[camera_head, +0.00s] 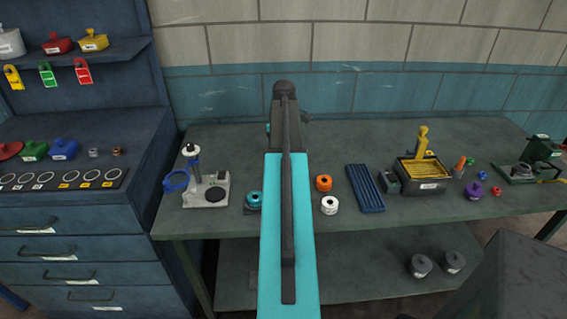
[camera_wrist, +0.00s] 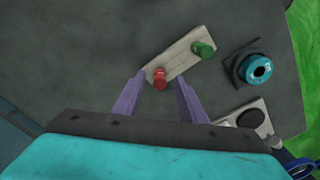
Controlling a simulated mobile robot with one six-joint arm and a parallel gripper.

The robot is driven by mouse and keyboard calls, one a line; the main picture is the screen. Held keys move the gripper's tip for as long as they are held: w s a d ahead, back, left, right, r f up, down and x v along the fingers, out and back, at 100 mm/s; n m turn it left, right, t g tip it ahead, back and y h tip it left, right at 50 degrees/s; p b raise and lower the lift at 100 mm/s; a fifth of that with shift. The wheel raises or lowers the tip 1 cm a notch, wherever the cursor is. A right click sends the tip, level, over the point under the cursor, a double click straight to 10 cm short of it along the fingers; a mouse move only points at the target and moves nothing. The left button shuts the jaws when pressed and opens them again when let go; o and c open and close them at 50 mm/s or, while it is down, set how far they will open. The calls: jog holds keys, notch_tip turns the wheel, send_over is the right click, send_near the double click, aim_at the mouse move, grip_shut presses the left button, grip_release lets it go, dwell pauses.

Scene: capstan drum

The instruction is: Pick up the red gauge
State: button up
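A small red cylindrical piece, which looks like the red gauge (camera_wrist: 160,79), stands at the near end of a pale, light-coloured block (camera_wrist: 181,58) in the wrist view. A green cylindrical piece (camera_wrist: 204,48) stands at the block's far end. My gripper (camera_wrist: 161,86) has purple fingers that are apart, one on each side of the red piece. I see no clear contact, and the height of the fingers above the block cannot be told. In the head view my arm hides the block and both pieces.
A teal ring (camera_wrist: 259,67) in a dark holder lies right of the block. A grey stand (camera_head: 206,190) is at the bench's left. Orange (camera_head: 323,183) and white (camera_head: 329,205) rings, a blue ribbed tray (camera_head: 366,188) and a yellow-topped box (camera_head: 425,175) are to the right.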

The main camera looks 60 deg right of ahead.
jog(key=shift+f, duration=1.2)
jog(key=shift+c, duration=0.3)
grip_shut()
